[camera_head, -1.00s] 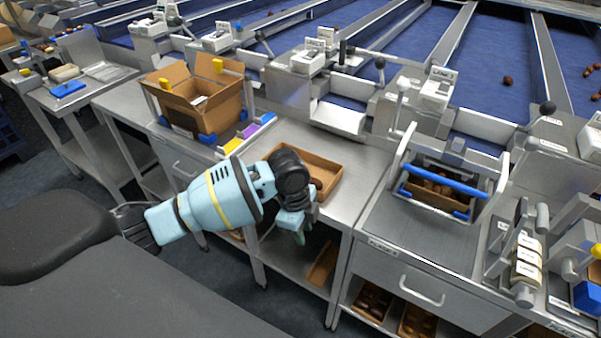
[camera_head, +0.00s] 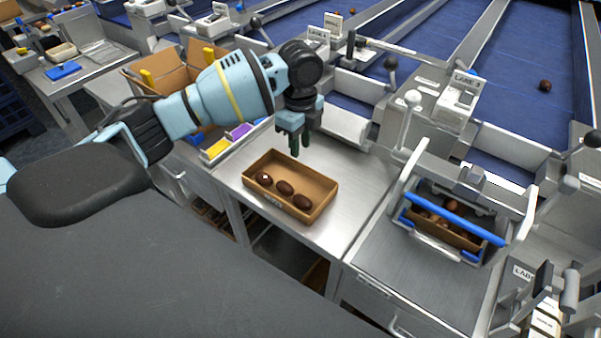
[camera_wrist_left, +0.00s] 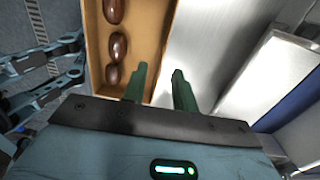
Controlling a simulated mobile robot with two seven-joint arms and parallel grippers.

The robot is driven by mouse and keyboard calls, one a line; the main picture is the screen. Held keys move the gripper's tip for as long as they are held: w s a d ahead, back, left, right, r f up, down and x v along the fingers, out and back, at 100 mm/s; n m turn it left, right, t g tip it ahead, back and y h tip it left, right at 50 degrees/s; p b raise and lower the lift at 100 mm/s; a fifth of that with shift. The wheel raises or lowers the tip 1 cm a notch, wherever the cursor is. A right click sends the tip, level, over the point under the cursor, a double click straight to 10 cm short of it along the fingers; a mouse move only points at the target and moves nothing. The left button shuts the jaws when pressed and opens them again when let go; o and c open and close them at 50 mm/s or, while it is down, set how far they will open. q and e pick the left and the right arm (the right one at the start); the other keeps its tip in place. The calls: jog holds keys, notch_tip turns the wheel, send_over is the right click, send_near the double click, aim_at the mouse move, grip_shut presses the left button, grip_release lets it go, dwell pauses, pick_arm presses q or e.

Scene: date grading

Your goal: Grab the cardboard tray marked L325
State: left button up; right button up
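An open brown cardboard tray (camera_head: 318,187) with three dark dates sits on the steel bench. A small mark shows on its near wall, too small to read. My left gripper (camera_head: 299,143) points down at the tray's far wall, with its green fingers apart. In the left wrist view, the fingers (camera_wrist_left: 160,82) show on either side of the tray's wall (camera_wrist_left: 160,45) in the picture. Whether they touch it cannot be told. Nothing is held. My right gripper is not seen.
A second tray with dates sits in a white-framed stand with a blue bar (camera_head: 455,218) at right. A larger cardboard box (camera_head: 170,75) and yellow and purple blocks (camera_head: 238,131) are at left. Bare steel lies right of the tray.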

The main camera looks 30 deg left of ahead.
aim_at(304, 165)
pick_arm(q)
jog(key=shift+w, duration=0.15)
jog(key=shift+s+f, duration=0.25)
jog(key=shift+f, duration=0.25)
jog(key=shift+s+f, duration=0.25)
jog(key=shift+f, duration=0.2)
jog(key=shift+w+f, duration=0.15)
jog(key=shift+f, duration=0.15)
jog(key=shift+w+f, duration=0.1)
jog(key=shift+f, duration=0.05)
jog(key=f, duration=0.5)
jog(key=shift+w+d, duration=0.3)
jog(key=shift+r, duration=0.1)
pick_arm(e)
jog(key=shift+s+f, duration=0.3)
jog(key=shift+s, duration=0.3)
